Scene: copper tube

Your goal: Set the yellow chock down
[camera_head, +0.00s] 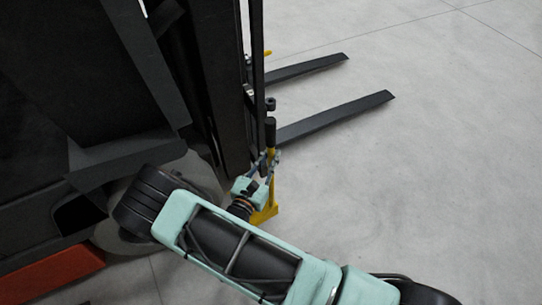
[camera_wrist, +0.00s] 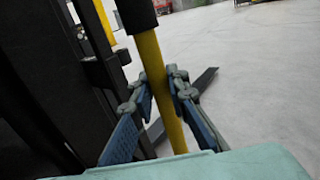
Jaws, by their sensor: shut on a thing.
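The yellow chock (camera_head: 264,214) has a yellow base and an upright yellow pole with a black grip on top. My gripper (camera_head: 269,162) is shut on the pole below the black grip. In the wrist view, the yellow pole (camera_wrist: 168,100) runs slightly tilted between the two blue-padded fingers of my gripper (camera_wrist: 160,88). In the head view, the base is low near the floor, to the right of the forklift's wheel (camera_head: 203,172). My arm and wrist hide part of it. I cannot tell whether the base touches the floor.
The dark forklift (camera_head: 90,80) fills the left side, its mast (camera_head: 222,90) close to my gripper. Two forks, a near one (camera_head: 335,118) and a far one (camera_head: 300,68), reach out to the right. The grey floor (camera_head: 440,180) is clear at right.

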